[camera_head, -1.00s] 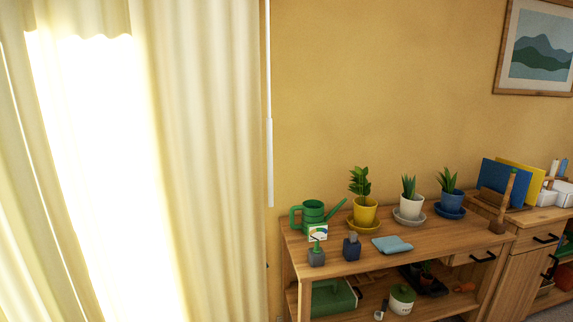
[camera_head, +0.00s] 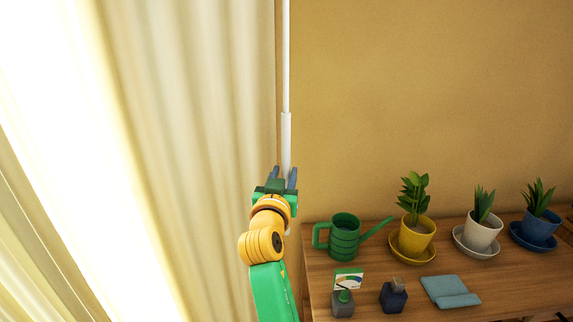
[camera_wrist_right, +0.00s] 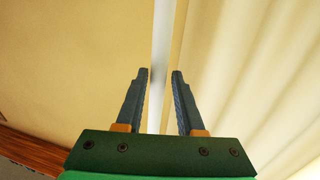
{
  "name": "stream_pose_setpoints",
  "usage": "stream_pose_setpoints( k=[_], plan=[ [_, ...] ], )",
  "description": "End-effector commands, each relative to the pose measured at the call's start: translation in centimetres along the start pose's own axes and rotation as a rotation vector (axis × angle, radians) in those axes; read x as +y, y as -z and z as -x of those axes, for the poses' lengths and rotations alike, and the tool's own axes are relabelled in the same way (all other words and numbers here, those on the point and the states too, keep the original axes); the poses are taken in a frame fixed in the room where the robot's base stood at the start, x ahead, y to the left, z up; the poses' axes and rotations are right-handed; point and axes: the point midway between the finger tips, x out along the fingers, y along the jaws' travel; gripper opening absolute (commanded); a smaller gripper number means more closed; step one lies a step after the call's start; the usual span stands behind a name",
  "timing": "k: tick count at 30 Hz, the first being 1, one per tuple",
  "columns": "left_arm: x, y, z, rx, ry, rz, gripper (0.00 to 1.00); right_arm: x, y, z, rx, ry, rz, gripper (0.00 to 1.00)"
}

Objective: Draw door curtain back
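The cream door curtain (camera_head: 190,120) hangs on the left of the head view, with a bright gap to its left. A white draw wand (camera_head: 286,140) with a thicker lower handle hangs along its right edge. My right gripper (camera_head: 284,174) is open at this handle, fingers pointing up. In the right wrist view, the wand (camera_wrist_right: 161,55) runs between the spread fingers (camera_wrist_right: 160,75), nearer the left one. Neither finger is clearly closed on it; I cannot tell how deep it sits. The palm hides part of the wand. My left gripper is not in view.
A wooden sideboard (camera_head: 400,306) stands right of my right arm. A green watering can (camera_head: 344,238) is closest, with potted plants, small bottles and a blue cloth (camera_head: 450,291) beside it. The wall above the sideboard is bare.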

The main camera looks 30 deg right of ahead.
Motion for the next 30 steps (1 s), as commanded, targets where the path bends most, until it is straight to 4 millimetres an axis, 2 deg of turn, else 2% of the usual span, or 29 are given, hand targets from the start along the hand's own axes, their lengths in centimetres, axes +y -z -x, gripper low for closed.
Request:
stream_pose_setpoints(
  k=[1, 6, 15, 19, 30],
  plan=[
    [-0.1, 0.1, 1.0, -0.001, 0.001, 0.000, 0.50, 0.0, 0.6, -1.1, 0.000, -0.002, 0.006, 0.37],
    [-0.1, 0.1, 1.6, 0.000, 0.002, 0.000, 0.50, 0.0, 0.3, -3.6, -0.001, 0.000, 0.003, 0.37],
    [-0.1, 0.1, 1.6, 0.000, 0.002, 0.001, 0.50, 0.0, 0.0, -4.2, -0.001, 0.002, 0.001, 0.37],
    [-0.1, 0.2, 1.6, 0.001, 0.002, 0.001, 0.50, -0.1, 0.0, -4.2, -0.001, 0.002, 0.001, 0.02],
    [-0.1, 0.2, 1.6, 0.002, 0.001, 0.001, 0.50, -0.1, 0.0, -4.2, -0.001, 0.002, 0.001, 0.00]
  ],
)
